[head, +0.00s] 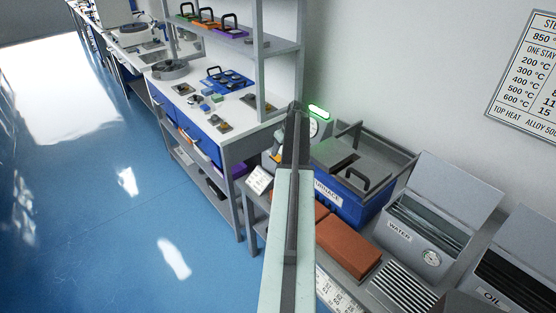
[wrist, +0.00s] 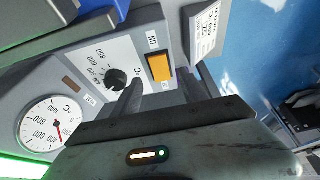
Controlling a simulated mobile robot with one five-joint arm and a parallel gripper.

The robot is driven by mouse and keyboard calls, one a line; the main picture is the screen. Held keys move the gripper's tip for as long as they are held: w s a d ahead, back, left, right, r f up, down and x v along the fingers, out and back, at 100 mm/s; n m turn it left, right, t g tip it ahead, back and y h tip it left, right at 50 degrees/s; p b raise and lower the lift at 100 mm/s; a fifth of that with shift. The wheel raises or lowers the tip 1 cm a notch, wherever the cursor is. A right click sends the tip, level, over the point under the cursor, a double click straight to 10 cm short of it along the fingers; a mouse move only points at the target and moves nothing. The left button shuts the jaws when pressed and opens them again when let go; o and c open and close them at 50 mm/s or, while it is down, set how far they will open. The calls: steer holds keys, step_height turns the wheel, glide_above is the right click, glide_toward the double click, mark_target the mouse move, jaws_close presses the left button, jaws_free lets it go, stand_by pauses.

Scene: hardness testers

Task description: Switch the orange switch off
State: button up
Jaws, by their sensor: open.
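The orange switch (wrist: 160,67) is a rocker on the grey control panel in the wrist view, with a label reading ON beside its upper end. A small label near its other end is not clearly readable. I cannot tell which way the rocker is tilted. My gripper (wrist: 168,84) is open and empty. Its fingers point at the panel, one just left of the switch's lower end, by the black knob (wrist: 116,79), the other to the right. Contact with the switch cannot be told.
A dial gauge (wrist: 50,124) and a lit green strip are on the panel. In the head view, the blue furnace (head: 345,205), an orange-brown brick block (head: 347,246), a WATER tank (head: 418,236) and an OIL tank (head: 505,290) stand right of my arm. The blue floor left is clear.

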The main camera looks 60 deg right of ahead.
mark_target(277, 157)
steer(key=b+x, duration=0.2)
steer(key=x, duration=0.2)
steer(key=shift+f+b, duration=0.15)
steer(key=shift+b, duration=0.15)
jaws_close()
steer(key=shift+w+d+r+g+p, duration=0.15)
steer(key=shift+w+r+g+p, duration=0.15)
steer(key=shift+r+g+p, duration=0.4)
steer(key=shift+w+f+g+y+p, duration=0.15)
steer(key=shift+f+g+y+p, duration=0.25)
steer(key=shift+g, duration=0.3)
